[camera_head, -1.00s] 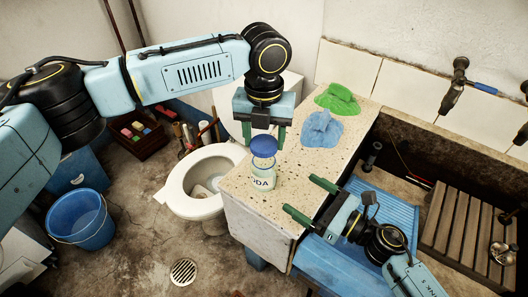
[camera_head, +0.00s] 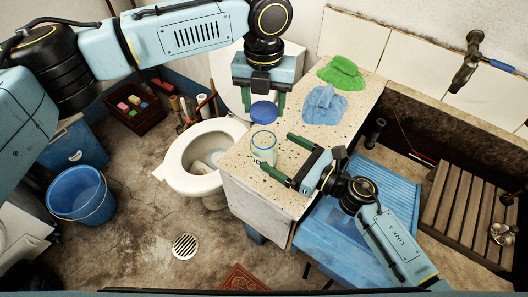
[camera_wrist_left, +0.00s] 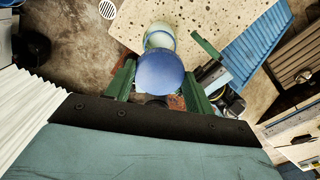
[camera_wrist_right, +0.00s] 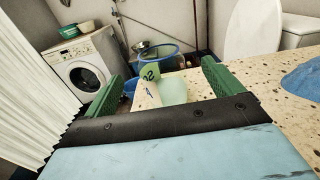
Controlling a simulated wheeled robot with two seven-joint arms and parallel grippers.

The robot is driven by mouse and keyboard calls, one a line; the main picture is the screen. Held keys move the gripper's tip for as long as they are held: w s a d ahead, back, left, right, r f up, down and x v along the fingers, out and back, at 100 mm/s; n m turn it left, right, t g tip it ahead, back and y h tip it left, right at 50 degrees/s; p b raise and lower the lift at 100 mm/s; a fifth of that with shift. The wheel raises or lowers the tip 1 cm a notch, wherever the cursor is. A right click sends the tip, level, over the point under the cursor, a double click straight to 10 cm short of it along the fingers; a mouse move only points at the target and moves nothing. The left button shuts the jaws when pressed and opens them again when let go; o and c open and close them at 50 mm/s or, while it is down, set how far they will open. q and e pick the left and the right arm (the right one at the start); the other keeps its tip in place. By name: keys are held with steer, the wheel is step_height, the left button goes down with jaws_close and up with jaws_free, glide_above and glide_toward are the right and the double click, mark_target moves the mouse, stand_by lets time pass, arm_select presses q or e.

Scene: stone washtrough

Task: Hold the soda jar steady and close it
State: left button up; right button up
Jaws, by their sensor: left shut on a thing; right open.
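The open clear jar (camera_head: 263,148) stands upright near the left end of the speckled counter. Its blue lid (camera_head: 263,112) is held above the mouth, with a visible gap between them. My left gripper (camera_head: 263,104) is shut on the lid from above. In the left wrist view the lid (camera_wrist_left: 160,70) covers part of the jar (camera_wrist_left: 160,38). My right gripper (camera_head: 277,152) is open, low over the counter, its fingertips either side of the jar. In the right wrist view the jar (camera_wrist_right: 172,90) shows between the spread fingers, with part of its label; contact cannot be told.
A blue cloth-like heap (camera_head: 324,104) and a green one (camera_head: 342,73) lie farther back on the counter (camera_head: 245,163). The stone trough with a wooden rack (camera_head: 463,212) and blue washboard (camera_head: 385,190) is to the right. A toilet (camera_head: 178,160) stands left of the counter.

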steer(key=x, duration=0.6)
steer(key=shift+w, duration=0.1)
steer(key=c, duration=1.4)
arm_select(q)
glide_above(264, 128)
steer(key=s, duration=0.2)
steer(key=shift+s+f, duration=0.15)
steer(key=shift+f, duration=2.35)
arm_select(e)
steer(key=shift+c, duration=0.2)
arm_select(q)
steer(key=shift+f, duration=0.9)
steer(key=shift+f, duration=0.55)
